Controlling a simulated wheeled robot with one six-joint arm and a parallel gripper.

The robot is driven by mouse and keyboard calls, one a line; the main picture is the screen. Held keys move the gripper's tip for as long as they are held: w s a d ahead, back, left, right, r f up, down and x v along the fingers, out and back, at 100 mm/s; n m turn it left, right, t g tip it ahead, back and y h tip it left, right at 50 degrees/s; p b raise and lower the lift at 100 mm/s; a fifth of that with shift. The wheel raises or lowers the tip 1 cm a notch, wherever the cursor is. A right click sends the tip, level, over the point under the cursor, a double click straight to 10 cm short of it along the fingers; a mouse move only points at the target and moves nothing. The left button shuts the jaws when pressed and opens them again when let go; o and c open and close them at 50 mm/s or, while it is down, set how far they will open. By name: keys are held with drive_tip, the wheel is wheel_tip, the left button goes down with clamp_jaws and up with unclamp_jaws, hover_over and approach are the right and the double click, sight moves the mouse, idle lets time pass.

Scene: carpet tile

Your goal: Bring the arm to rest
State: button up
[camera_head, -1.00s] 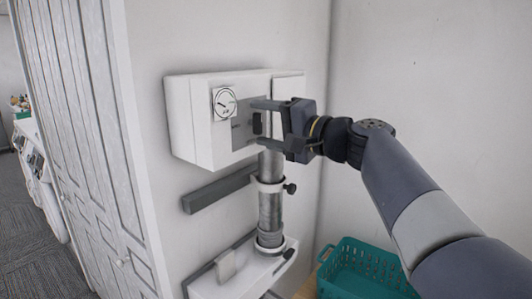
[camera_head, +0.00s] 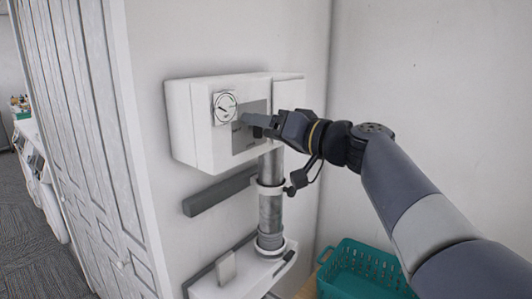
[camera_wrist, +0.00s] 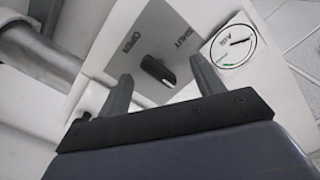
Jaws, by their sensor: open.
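My gripper (camera_head: 254,123) is in front of the white wall box (camera_head: 190,130), by the grey plate (camera_head: 249,108) with a small black knob (camera_head: 258,132). In the wrist view, my gripper's two fingers (camera_wrist: 161,70) are apart and nothing is held between them. The black knob (camera_wrist: 158,70) shows between and beyond the fingertips, on the plate lettered OPEN and SHUT. I cannot tell whether a finger touches the knob. My arm reaches in from the lower right.
A round gauge (camera_head: 225,106) is on the box, left of the plate. A metal pipe (camera_head: 271,210) runs down below it, beside a grey bar (camera_head: 220,192). A teal basket (camera_head: 365,270) stands at lower right. A white louvred door (camera_head: 85,120) is at left.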

drive_tip(key=s+d+n, duration=0.2)
drive_tip(key=d+n, duration=0.1)
drive_tip(key=shift+s+d+n, duration=0.2)
drive_tip(key=shift+s+n, duration=0.1)
drive_tip(key=shift+s, duration=0.1)
idle(0.3)
idle(0.3)
